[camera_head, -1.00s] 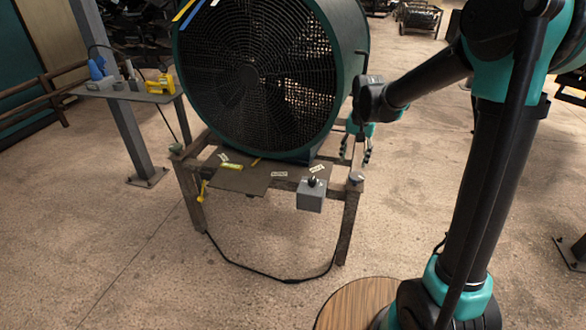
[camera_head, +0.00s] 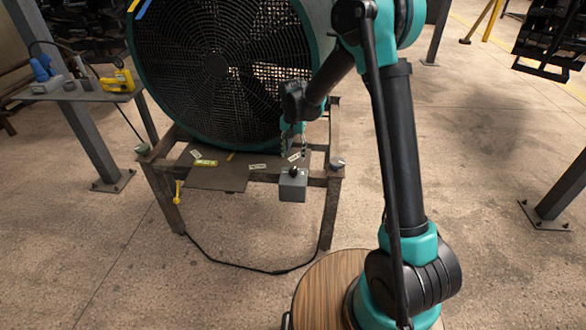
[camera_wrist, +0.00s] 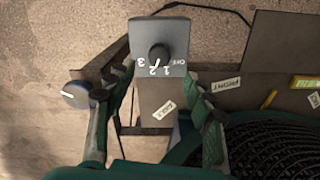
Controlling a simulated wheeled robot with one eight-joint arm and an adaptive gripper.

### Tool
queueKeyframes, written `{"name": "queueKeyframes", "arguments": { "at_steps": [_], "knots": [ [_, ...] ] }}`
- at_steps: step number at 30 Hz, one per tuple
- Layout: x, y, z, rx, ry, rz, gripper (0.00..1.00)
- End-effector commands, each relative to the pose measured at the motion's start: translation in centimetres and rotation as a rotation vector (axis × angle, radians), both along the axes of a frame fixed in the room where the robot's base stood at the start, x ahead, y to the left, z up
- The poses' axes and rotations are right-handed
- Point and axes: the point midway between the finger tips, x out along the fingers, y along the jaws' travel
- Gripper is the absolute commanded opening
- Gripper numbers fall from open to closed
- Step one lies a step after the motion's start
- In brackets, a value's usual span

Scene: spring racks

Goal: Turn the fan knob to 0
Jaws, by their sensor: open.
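The grey control box (camera_head: 292,187) is on the front of the fan's metal stand and carries a black knob (camera_head: 294,171). In the wrist view the box (camera_wrist: 176,29) has its knob (camera_wrist: 158,52) near the middle, with the markings OFF, 1, 2 and 3 upside down. A small white mark by the knob lies near 1 and 2; its exact setting is hard to tell. My gripper (camera_head: 293,151) is open just behind and above the box. In the wrist view its fingers are spread, and the knob lies beyond the gap between them, apart from both.
The large fan (camera_head: 215,72) stands close behind my gripper. A brown plate (camera_head: 217,177) with labels is left of the box. A round grey-topped piece (camera_wrist: 75,94) is near one finger. A black cable (camera_head: 245,267) hangs below the stand. Open floor lies right.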

Motion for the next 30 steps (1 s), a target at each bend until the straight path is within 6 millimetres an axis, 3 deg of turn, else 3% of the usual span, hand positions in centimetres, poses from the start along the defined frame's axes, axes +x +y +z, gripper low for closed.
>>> {"name": "queueKeyframes", "arguments": {
  "at_steps": [6,12,25,30],
  "knots": [
    [0.1,0.0,-4.3,0.0,0.0,0.0,0.53],
    [0.0,0.0,-6.8,0.0,0.0,0.0,0.53],
    [0.0,0.0,-7.8,0.0,0.0,0.0,0.53],
    [0.0,0.0,-7.8,0.0,0.0,0.0,0.34]
  ]
}}
